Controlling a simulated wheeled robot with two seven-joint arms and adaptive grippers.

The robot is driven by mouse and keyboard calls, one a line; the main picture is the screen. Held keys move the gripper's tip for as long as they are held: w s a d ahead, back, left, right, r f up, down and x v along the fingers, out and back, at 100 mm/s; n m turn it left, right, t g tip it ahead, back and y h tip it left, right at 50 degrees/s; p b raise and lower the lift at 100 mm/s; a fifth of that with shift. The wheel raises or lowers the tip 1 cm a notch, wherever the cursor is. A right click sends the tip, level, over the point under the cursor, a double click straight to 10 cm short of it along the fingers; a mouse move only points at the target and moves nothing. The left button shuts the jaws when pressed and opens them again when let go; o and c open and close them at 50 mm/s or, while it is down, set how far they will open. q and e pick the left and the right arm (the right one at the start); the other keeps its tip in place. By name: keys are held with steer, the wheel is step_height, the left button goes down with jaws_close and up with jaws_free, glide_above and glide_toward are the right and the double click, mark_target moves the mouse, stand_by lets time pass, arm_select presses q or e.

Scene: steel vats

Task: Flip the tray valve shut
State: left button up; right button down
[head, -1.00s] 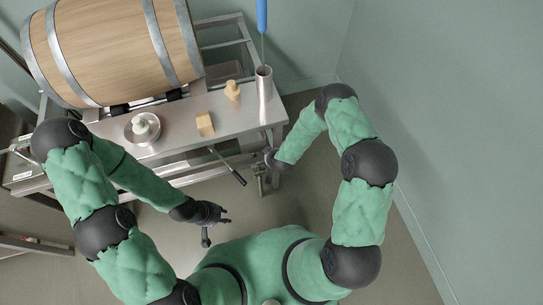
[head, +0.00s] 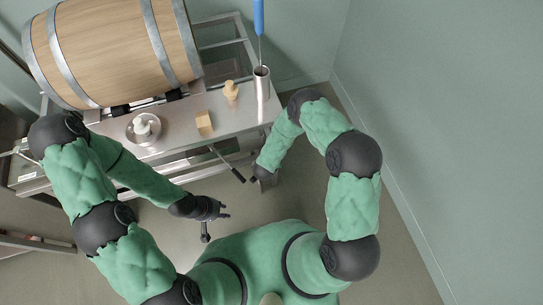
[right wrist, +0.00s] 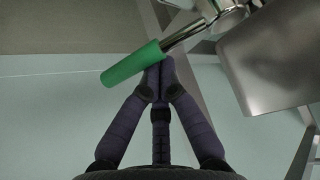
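The tray valve shows in the right wrist view as a green handle (right wrist: 133,64) on a shiny steel stem (right wrist: 185,34), slanting up to the right toward steel fittings. My right gripper (right wrist: 161,66) has its fingers drawn together, with the tips at the handle's upper right end. They look shut against or just beside it; I see no handle gripped between them. My left gripper (head: 222,212) is open and empty, in front of the bench.
Floor at right is clear.

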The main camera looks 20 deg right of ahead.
steer(key=shift+s+a+m+g+h, duration=0.35)
steer(key=shift+s+m, duration=0.2)
steer(key=shift+m, duration=0.25)
steer(key=shift+s+a+p, duration=0.25)
steer(key=shift+s+p, duration=0.3)
steer(key=shift+s, duration=0.1)
step_height(320, 180, up, 10)
stand_by(0.4)
steer(key=shift+f, duration=0.1)
stand_by(0.5)
